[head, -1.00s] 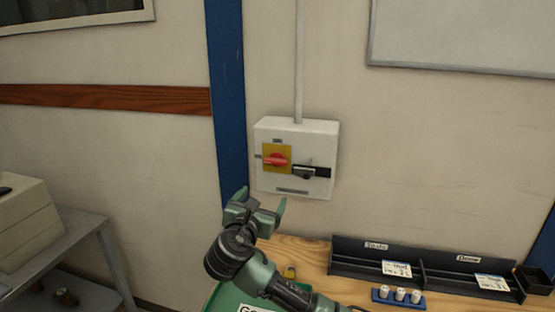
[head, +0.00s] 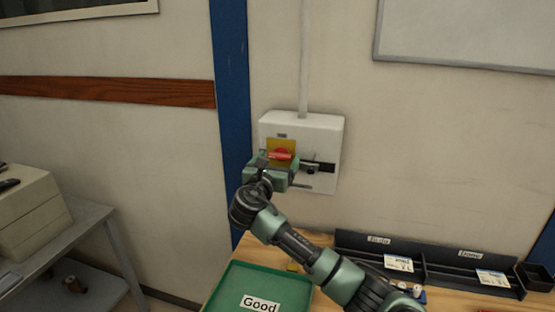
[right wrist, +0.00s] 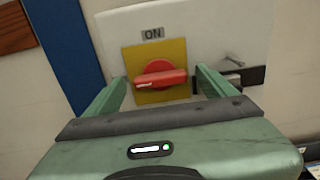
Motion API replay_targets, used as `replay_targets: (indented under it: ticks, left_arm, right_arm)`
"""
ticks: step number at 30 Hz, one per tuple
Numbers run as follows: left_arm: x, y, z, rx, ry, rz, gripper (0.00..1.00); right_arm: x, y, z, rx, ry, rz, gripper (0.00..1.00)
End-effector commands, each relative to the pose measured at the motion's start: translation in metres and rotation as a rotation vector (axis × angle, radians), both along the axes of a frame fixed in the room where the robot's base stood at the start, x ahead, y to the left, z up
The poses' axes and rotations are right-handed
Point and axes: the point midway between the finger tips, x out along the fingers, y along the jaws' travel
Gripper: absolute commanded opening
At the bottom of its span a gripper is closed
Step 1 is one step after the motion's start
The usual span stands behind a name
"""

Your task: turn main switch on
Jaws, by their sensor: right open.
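The main switch is a red rotary handle (head: 281,154) on a yellow plate (head: 273,144), on a white box (head: 325,132) fixed to the wall. In the right wrist view the red handle (right wrist: 160,78) lies nearly horizontal, below a label (right wrist: 153,34) that reads ON. My right gripper (head: 281,162) is open in front of the plate. In the right wrist view its fingers stand left and right of the handle, with a gap on the left; contact on the right cannot be told. My left gripper is not in view.
A black latch or lever (right wrist: 235,77) sits on the box just right of the right finger. Below are a wooden bench, a green tray (head: 232,291) labelled Good and black bins (head: 430,262). A blue post (head: 230,100) stands left of the box.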

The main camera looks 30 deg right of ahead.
Motion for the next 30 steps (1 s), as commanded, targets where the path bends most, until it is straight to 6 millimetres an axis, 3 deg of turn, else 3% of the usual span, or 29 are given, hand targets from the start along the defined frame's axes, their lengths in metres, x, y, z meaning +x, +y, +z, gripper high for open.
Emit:
replay_targets:
  ticks: [2, 6, 9, 20, 30]
  left_arm:
    - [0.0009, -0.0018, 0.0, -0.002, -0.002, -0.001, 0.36]
    - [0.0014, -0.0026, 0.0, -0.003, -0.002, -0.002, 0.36]
    - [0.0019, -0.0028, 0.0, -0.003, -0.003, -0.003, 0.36]
    - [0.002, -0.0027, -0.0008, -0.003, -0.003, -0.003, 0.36]
    - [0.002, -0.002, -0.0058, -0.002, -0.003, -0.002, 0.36]
  right_arm:
    - [-0.0001, 0.0, -0.0001, 0.0, 0.0, 0.0, 0.85]
    - [-0.0002, 0.0001, -0.0001, 0.0, 0.0, 0.0, 0.47]
    - [-0.0002, 0.0001, -0.0002, 0.001, 0.001, 0.0, 0.23]
    - [-0.0003, 0.0002, -0.0007, 0.043, -0.047, -0.001, 0.23]
    - [-0.0005, 0.0005, -0.0019, 0.209, -0.242, -0.001, 0.23]
